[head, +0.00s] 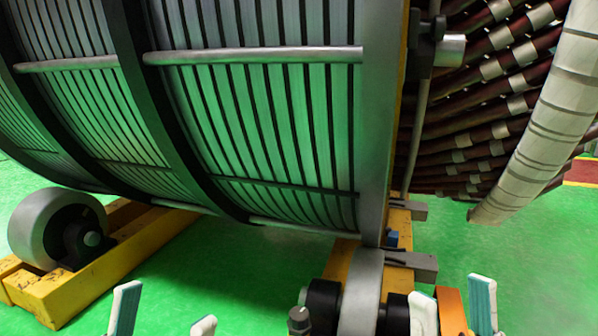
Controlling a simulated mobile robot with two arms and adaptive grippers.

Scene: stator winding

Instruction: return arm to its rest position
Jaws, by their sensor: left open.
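My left gripper (164,316) is at the bottom left edge of the head view. Its two pale fingers stand apart with only green floor between them, so it is open and empty. My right gripper (453,306) is at the bottom right of the view. The lower parts of both grippers and of the block are cut off by the frame. Both grippers are below the large ribbed stator (270,120) in the picture.
The stator fills the upper view. Dark red winding bars (490,95) and a pale wrapped ring (545,125) show at its right end. A roller (45,230) on a yellow frame (120,265) stands left. Another roller (361,295) is beside my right gripper. Green floor (240,270) lies open between.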

